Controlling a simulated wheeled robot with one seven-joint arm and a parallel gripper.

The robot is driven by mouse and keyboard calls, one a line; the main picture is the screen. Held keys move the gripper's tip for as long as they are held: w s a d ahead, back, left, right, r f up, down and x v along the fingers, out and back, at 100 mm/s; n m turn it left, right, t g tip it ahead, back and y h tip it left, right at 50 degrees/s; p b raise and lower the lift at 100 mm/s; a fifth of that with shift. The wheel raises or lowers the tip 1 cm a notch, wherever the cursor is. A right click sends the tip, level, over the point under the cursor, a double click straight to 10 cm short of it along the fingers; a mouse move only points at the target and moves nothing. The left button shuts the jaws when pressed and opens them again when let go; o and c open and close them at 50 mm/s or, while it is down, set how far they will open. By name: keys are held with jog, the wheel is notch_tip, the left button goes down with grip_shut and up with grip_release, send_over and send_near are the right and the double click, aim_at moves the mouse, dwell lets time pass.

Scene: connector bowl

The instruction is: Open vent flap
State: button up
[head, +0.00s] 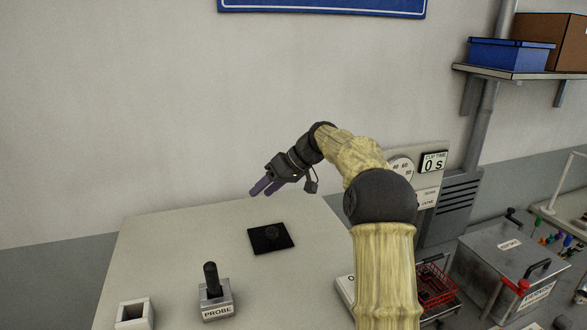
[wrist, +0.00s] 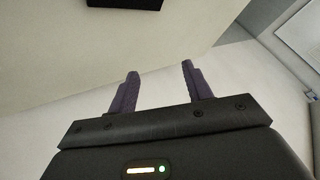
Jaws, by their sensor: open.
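No part that I can clearly identify as the vent flap shows. A slatted dark grey panel (head: 455,205), which looks like a vent, is on the grey cabinet at the right in the head view, partly hidden by my arm. My gripper (head: 262,188) is above the back of the pale table, left of that panel and well apart from it. In the wrist view my gripper (wrist: 158,75) has its two purple fingers spread with nothing between them.
A black square pad (head: 260,241) lies on the table (head: 160,245). A probe (head: 211,280) stands in a labelled holder (head: 217,310), beside a white hollow block (head: 133,313). A red basket (head: 437,280) and a metal box (head: 495,260) stand at the right. A shelf (head: 520,74) is above.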

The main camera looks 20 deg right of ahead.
jog(key=v, duration=1.7)
jog(key=shift+s+d, duration=0.25)
jog(key=shift+d, duration=0.05)
jog(key=shift+w+f, duration=0.1)
